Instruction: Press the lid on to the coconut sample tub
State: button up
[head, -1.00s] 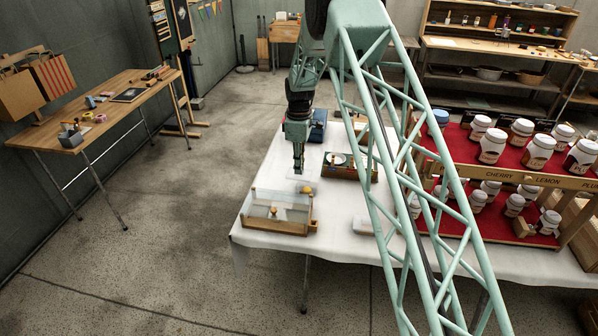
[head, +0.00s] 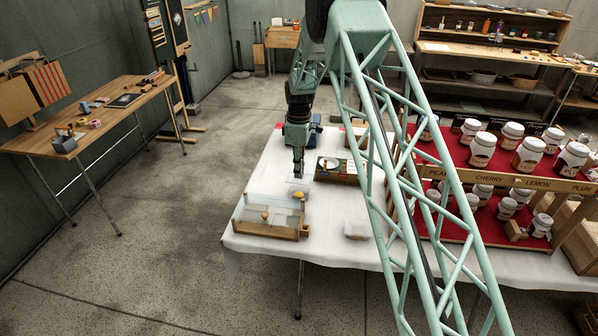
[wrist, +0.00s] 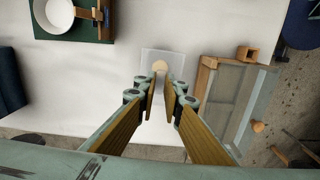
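My gripper (head: 298,177) points straight down over the white table, near the wooden case. In the wrist view its two fingers (wrist: 162,84) have a narrow gap between them. A pale translucent square piece with a round tan knob (wrist: 160,67) shows just beyond the fingertips; it looks like a lid. In the head view a clear square shape (head: 297,188) shows under the fingertips. I cannot tell whether the fingers touch the knob, or whether a tub is beneath. Another clear, low tub-like box (head: 357,230) stands on the table to the right. No coconut label is readable.
A wooden case with clear panels (head: 270,229) stands close by at the table's front left. Red jar shelves (head: 470,160) fill the right. White cloth (head: 325,220) between case and clear box is bare.

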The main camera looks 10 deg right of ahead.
jog(key=shift+f+b, duration=1.05)
jog(key=shift+f, duration=1.7)
jog(key=shift+f, duration=0.45)
dwell(1.2)
jog(key=o, duration=0.7)
jog(key=shift+o, duration=0.2)
jog(key=shift+r, duration=0.15)
jog(key=shift+r+p, duration=0.75)
jog(key=shift+r, duration=1.6)
